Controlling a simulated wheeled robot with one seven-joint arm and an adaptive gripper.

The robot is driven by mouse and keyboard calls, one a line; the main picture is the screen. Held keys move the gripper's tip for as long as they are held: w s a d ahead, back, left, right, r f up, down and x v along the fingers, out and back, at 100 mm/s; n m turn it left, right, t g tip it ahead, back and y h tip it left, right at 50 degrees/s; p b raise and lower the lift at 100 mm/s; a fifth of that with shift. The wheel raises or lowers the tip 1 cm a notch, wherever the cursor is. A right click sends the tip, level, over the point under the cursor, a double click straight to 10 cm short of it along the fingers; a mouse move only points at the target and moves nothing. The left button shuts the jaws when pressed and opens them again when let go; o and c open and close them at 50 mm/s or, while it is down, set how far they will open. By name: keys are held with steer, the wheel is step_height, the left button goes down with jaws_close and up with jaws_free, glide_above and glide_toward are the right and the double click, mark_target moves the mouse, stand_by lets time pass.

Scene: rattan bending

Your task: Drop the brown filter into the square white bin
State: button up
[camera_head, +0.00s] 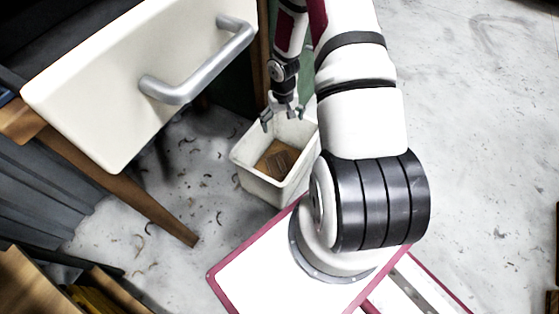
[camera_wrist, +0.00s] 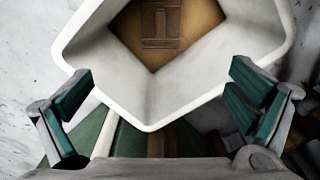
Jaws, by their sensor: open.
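The square white bin (camera_head: 247,160) stands on the floor left of my arm in the head view. It also shows in the wrist view (camera_wrist: 150,95), its near corner between my fingers. A brown ribbed piece, which looks like the filter (camera_head: 280,162), lies inside on the bin's brown bottom; it shows at the top of the wrist view (camera_wrist: 161,24). My gripper (camera_head: 281,117) is above the bin's far rim. In the wrist view my gripper (camera_wrist: 160,105) has its fingers wide apart with nothing between them but the view of the bin below.
A white drawer front (camera_head: 130,80) with a metal handle (camera_head: 200,75) is left of my gripper. A wooden leg (camera_head: 160,212) slants down beside the bin. Curled shavings (camera_head: 140,243) litter the floor. Bare floor (camera_head: 480,120) lies to the right.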

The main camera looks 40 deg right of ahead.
step_height(320, 180, up, 9)
stand_by(0.3)
steer(key=shift+s, duration=0.1)
stand_by(0.4)
